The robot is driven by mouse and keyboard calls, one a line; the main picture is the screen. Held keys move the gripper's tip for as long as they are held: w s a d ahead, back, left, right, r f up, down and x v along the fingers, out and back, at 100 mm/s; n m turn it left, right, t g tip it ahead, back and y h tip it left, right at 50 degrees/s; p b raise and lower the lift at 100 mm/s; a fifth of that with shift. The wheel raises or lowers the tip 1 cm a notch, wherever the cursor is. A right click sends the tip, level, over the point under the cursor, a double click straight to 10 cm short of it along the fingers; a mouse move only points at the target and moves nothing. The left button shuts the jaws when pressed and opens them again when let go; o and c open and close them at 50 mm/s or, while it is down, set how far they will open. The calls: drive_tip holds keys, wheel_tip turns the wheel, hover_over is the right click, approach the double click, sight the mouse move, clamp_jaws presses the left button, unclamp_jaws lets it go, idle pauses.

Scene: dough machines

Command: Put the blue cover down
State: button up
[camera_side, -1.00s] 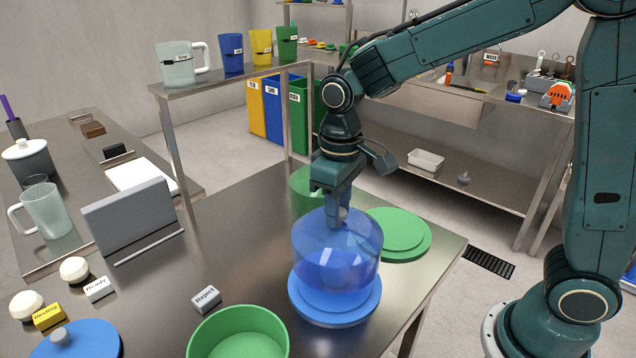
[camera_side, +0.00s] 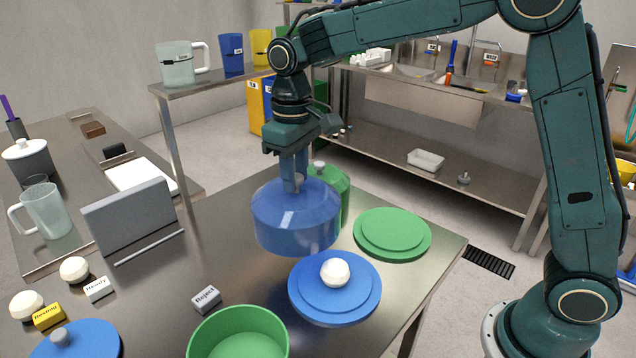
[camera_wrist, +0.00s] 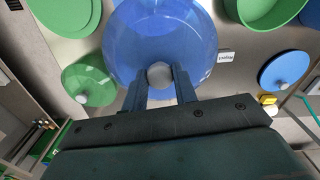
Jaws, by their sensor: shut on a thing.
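My gripper (camera_side: 293,180) is shut on the knob of the translucent blue cover (camera_side: 296,222). The cover hangs upright at the left of the blue base (camera_side: 334,301), which is uncovered and carries a white dough ball (camera_side: 335,272). The cover seems to be above the table, and its gap to the table is hard to judge. In the wrist view the cover (camera_wrist: 165,35) spreads beyond the two fingers (camera_wrist: 160,88), with its round knob between them.
A green cover (camera_side: 330,190) stands close behind the blue cover. A green base (camera_side: 392,233) lies to the right. A green bowl (camera_side: 238,335) and the Reject tag (camera_side: 206,299) are in front. The table left of the blue cover (camera_side: 215,240) is clear.

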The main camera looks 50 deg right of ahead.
drive_tip(key=w+a+r, duration=0.1)
drive_tip(key=w+r, duration=0.3)
drive_tip(key=w, duration=0.3)
drive_tip(key=w+r, duration=0.4)
drive_tip(key=w, duration=0.3)
drive_tip(key=shift+a, duration=0.4)
drive_tip(key=shift+w+r, duration=0.15)
drive_tip(key=shift+r, duration=0.05)
drive_tip(key=shift+f, duration=0.15)
wheel_tip(320, 180, down, 15)
drive_tip(key=shift+f, duration=0.2)
idle(0.8)
drive_tip(key=shift+f, duration=2.25)
